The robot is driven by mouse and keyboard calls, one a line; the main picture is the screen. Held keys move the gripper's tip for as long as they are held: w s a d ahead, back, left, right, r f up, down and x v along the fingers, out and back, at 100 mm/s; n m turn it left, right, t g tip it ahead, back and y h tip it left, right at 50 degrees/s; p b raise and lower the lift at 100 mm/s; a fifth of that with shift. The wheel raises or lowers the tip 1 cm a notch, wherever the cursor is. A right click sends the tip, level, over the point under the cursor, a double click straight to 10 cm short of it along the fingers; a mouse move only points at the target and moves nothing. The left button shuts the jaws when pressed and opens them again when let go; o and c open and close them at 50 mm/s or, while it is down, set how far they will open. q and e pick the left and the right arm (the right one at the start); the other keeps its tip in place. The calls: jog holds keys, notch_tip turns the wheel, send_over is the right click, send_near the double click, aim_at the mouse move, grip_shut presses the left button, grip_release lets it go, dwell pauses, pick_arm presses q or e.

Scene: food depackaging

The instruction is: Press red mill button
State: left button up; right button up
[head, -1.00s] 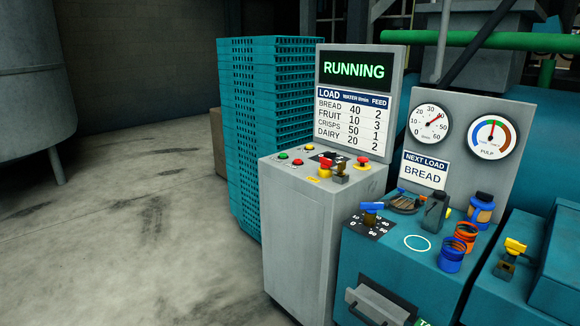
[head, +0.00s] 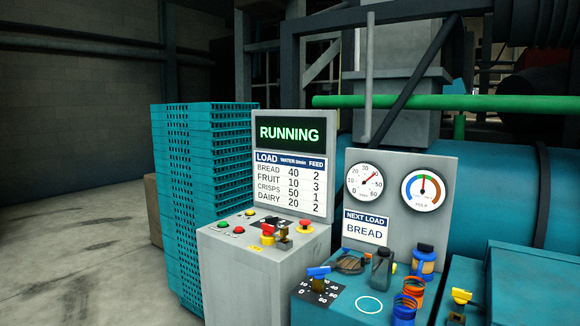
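A grey control cabinet (head: 262,285) stands in the middle of the head view. On its top, near the left edge, are a small red button (head: 238,230) and a green button (head: 222,224) beside it. A larger red mushroom button (head: 305,226) on a yellow base sits at the right of the same top. A red-and-yellow knob (head: 268,233) stands between them. I cannot read which red button belongs to the mill. The screen (head: 289,134) above reads RUNNING in green. Neither gripper is in view.
A tall stack of teal crates (head: 190,200) stands left of the cabinet. A teal bench to the right carries a blue-handled dial valve (head: 318,273), a black bottle (head: 382,268), orange and blue coils and a blue jar (head: 423,262). The floor at left is clear.

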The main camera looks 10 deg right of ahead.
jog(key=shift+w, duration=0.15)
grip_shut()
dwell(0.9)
